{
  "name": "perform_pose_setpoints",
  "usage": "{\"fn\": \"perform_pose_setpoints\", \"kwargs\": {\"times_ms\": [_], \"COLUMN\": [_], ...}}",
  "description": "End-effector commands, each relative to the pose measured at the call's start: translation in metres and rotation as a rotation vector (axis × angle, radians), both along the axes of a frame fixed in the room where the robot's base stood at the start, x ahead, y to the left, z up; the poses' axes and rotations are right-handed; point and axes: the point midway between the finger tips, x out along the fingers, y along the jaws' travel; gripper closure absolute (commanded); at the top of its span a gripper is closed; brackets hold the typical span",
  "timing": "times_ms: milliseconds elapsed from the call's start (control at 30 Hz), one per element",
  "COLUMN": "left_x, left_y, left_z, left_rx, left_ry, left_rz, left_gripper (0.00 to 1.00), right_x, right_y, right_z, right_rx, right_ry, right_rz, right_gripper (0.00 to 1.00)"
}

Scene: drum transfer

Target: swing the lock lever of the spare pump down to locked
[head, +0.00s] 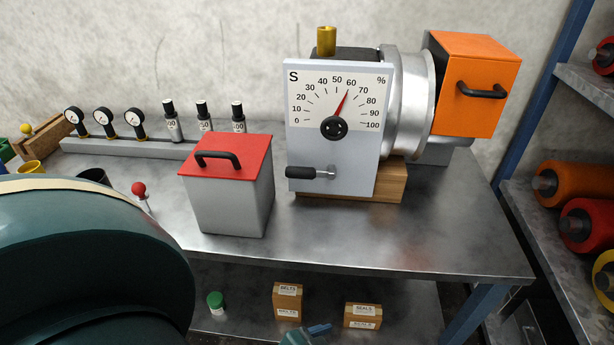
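The pump (350,110) stands on the metal bench right of centre, on a wooden block. Its pale front plate (362,170) has a percent dial marked S, with the red pointer near 60. A lever with a black grip (300,172) sits low on the plate; it lies about level, its grip pointing left from a metal pivot. I take this to be the lock lever. Nothing touches it. A large teal rounded part, likely my own arm, fills the lower left.
A grey box with a red lid (228,193) stands left of the pump. An orange box with a black handle (478,85) adjoins the pump's right end. Several gauges (104,121) line the back left. Bare bench (400,235) lies in front of the pump.

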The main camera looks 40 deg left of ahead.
Motion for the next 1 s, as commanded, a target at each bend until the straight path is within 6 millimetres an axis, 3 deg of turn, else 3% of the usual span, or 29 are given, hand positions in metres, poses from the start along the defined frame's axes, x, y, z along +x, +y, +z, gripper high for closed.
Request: {"fn": "perform_pose_setpoints", "kwargs": {"times_ms": [467, 600, 667, 767, 867, 1000], "left_x": [0.0, 0.008, 0.021, 0.06, 0.11, 0.163], "left_y": [0.0, -0.001, -0.005, -0.014, -0.016, 0.01], "left_z": [0.0, 0.003, 0.007, 0.026, 0.064, 0.123], "left_rx": [0.0, -0.018, -0.057, -0.189, -0.381, -0.661], "left_ry": [0.001, -0.025, -0.072, -0.229, -0.465, -0.809], "left_rz": [0.0, 0.008, 0.016, 0.053, 0.131, 0.308], "left_gripper": [0.25, 0.34, 0.39, 0.47, 0.51, 0.51], "right_x": [0.001, 0.002, 0.003, 0.004, 0.008, 0.009], "right_y": [0.001, 0.001, 0.001, 0.001, 0.003, 0.005], "right_z": [0.001, -0.001, -0.004, -0.013, -0.018, -0.025], "right_rx": [0.001, 0.001, 0.003, 0.011, 0.027, 0.057], "right_ry": [-0.002, -0.005, -0.006, -0.014, -0.037, -0.061], "right_rz": [0.001, 0.0, 0.0, -0.002, -0.004, -0.008], "right_gripper": [0.51, 0.51, 0.51, 0.51, 0.51, 0.51]}}
